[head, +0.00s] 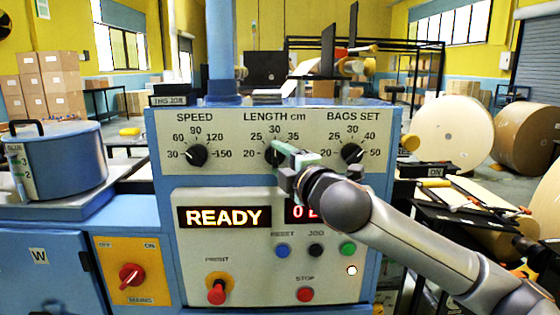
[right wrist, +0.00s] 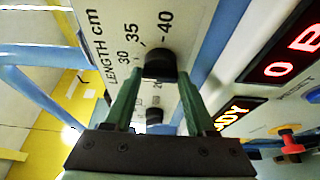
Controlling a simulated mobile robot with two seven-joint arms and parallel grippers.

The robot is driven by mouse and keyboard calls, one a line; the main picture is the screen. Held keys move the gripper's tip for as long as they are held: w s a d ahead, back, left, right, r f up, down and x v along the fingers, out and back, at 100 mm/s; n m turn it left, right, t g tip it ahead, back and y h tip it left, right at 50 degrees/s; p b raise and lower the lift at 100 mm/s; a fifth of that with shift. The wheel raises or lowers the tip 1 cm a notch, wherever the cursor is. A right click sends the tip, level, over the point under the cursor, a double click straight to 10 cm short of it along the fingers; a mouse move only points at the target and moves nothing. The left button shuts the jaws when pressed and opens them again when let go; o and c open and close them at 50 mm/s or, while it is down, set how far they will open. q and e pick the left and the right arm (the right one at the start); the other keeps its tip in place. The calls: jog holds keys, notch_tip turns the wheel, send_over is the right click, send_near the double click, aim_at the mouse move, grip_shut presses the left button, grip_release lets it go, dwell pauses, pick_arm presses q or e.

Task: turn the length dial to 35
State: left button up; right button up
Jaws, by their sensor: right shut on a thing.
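The length dial (head: 270,157) is a black knob in the middle of the grey control panel (head: 230,165), under the label LENGTH cm, with 25, 30 and 35 showing around it. My right gripper (head: 281,150) comes in from the right and is shut on this knob, partly covering it. In the right wrist view the green fingers stand on both sides of the knob (right wrist: 159,64), with 30, 35 and 40 printed beyond it. The knob's pointer is not clear, so I cannot tell its exact setting. My left gripper is not in view.
The speed dial (head: 195,155) is to the left and the bags set dial (head: 352,153) close to the right. Below are a READY display (head: 224,217), a second display partly hidden by my arm, and several buttons, including the red stop button (head: 305,294).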

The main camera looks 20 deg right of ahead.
jog(key=c, duration=0.4)
jog(key=shift+o, duration=0.2)
jog(key=shift+f+m+b, duration=0.3)
jog(key=shift+m+b, duration=0.3)
jog(key=shift+b, duration=0.3)
jog(key=m+b, duration=0.1)
jog(key=m+t+b, duration=0.1)
jog(key=m+b, duration=0.1)
jog(key=shift+a+f+t, duration=0.1)
jog(key=shift+f+t, duration=0.1)
jog(key=shift+t, duration=0.1)
jog(key=m+t+h+b, duration=0.1)
jog(key=m+b, duration=0.1)
jog(key=m, duration=0.1)
jog(key=shift+b, duration=0.4)
jog(key=shift+w+m+b, duration=0.1)
jog(key=shift+m+b, duration=0.4)
jog(key=shift+m, duration=0.6)
jog(key=shift+r+t+h, duration=0.1)
jog(key=shift+t+h, duration=0.2)
jog(key=shift+h, duration=0.1)
jog(key=o, duration=1.4)
jog(key=shift+c, duration=0.2)
